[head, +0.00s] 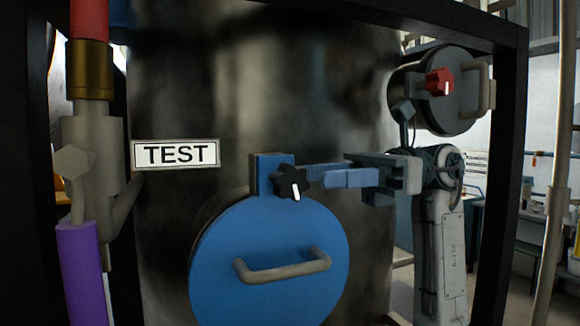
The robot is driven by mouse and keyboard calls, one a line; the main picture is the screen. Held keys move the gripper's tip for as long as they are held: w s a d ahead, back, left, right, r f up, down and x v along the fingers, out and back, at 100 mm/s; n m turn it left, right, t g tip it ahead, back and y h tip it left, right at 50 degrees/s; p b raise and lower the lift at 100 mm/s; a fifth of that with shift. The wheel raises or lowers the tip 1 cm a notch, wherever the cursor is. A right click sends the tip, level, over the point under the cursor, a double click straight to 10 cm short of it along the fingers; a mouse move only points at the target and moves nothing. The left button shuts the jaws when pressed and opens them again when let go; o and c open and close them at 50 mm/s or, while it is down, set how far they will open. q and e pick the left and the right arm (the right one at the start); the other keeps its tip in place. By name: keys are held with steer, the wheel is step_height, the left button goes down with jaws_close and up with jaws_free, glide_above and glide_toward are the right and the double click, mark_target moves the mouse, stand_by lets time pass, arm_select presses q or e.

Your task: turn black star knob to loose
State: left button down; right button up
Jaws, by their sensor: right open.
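The black star knob (291,182) sits at the top of a round blue cover, in front of a blue block (268,168). A white mark on the knob points down. My right gripper (320,175) comes in from the right, its blue-tipped fingers pointing left at the knob. It is open, with its fingertips close to the knob's right side. I cannot tell whether they touch it. My left gripper is not in view.
The blue cover (225,265) has a grey bar handle (285,268) below the knob. A dark round cover with a red knob (439,82) is at upper right. A "TEST" sign (176,153) and a purple pipe (82,275) are at left. A black frame post (500,170) stands at right.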

mark_target(307, 176)
steer(key=p+x, duration=0.1)
steer(key=x, duration=0.4)
steer(key=shift+s+a, duration=0.1)
steer(key=shift+a, duration=0.2)
steer(key=shift+c, duration=0.2)
jaws_close()
